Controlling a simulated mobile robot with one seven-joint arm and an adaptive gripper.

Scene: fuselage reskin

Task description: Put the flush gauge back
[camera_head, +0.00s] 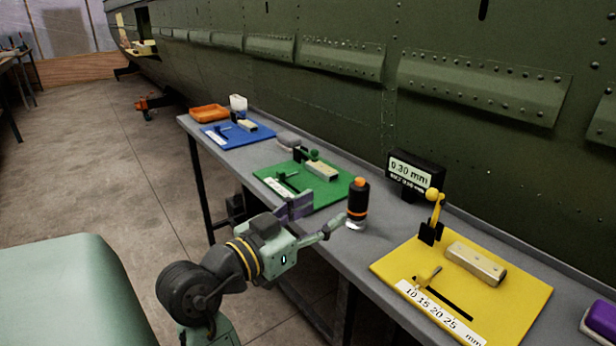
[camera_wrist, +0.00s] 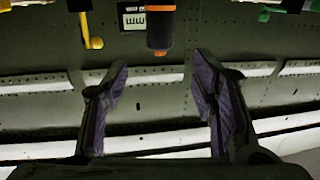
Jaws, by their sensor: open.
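The flush gauge appears to be the black cylinder with an orange cap and band (camera_head: 357,200). It stands upright on the grey bench (camera_head: 378,247) between the green board and the yellow board. Its foot is pale and shiny. In the wrist view the black and orange cylinder (camera_wrist: 160,28) shows at the top middle, beyond my fingertips. My gripper (camera_head: 313,218) is open and empty at the bench's front side, left of the gauge and apart from it. In the wrist view the purple-padded fingers of my gripper (camera_wrist: 157,85) are spread wide with nothing between them.
A black readout box (camera_head: 415,176) showing 0.30 mm stands behind the gauge. The yellow board (camera_head: 520,297) with a yellow lever lies to the right. The green board (camera_head: 335,194) and blue board (camera_head: 213,139) lie to the left. The green fuselage wall (camera_head: 330,105) closes the back.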

